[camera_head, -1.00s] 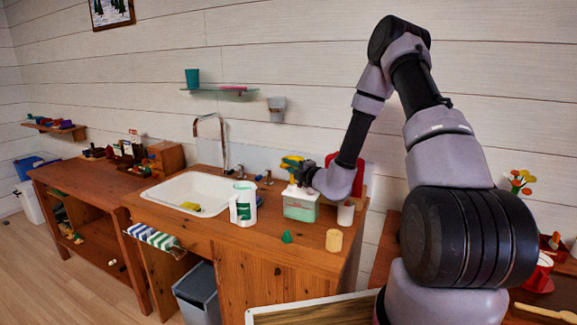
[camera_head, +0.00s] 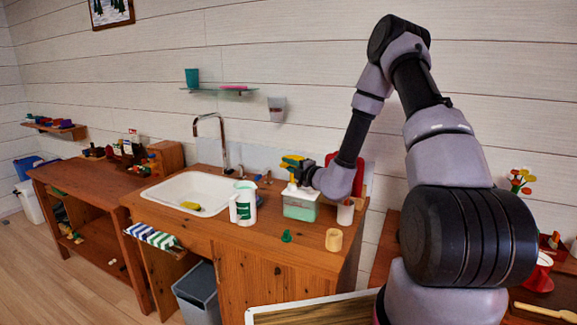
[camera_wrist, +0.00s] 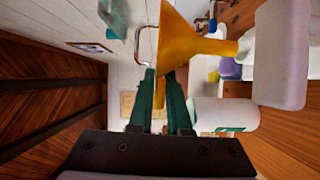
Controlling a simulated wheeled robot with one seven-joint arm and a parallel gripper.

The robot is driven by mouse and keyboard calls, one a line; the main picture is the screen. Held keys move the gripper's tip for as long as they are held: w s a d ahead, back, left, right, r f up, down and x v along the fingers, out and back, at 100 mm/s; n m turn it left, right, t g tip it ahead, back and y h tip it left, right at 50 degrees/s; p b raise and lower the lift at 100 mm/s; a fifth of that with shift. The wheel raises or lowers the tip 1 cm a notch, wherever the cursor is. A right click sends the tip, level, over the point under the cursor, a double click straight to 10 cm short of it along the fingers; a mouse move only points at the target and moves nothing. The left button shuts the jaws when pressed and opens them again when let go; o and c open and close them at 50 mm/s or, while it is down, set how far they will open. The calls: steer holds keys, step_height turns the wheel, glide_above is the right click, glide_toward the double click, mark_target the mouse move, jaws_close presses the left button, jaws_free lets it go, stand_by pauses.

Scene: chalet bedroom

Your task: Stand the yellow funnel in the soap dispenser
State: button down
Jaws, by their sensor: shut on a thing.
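The yellow funnel (camera_wrist: 185,42) is in my gripper (camera_wrist: 160,78), its wide mouth and narrow spout showing in the wrist view. My gripper is shut on it, with green fingers on its side. The soap dispenser (camera_head: 300,207) is a pale container with a green lower part and a white neck, standing on the wooden counter. The funnel also shows in the head view (camera_head: 293,160), above the dispenser. In the wrist view the spout points at the white neck of the dispenser (camera_wrist: 280,60) and meets it in the picture. I cannot tell whether the tip is inside.
A white container with a green label (camera_head: 243,204) stands left of the dispenser, beside the sink (camera_head: 190,191). A white cup (camera_head: 345,213) stands right of it. A small green piece (camera_head: 286,236) and a tan cylinder (camera_head: 333,240) are in front. Bare counter shows between them.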

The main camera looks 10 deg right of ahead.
steer(key=shift+f, duration=0.15)
steer(key=shift+f, duration=0.75)
steer(key=shift+f, duration=0.25)
steer(key=shift+f, duration=1.7)
steer(key=c, duration=0.8)
jaws_free()
steer(key=shift+s, duration=0.1)
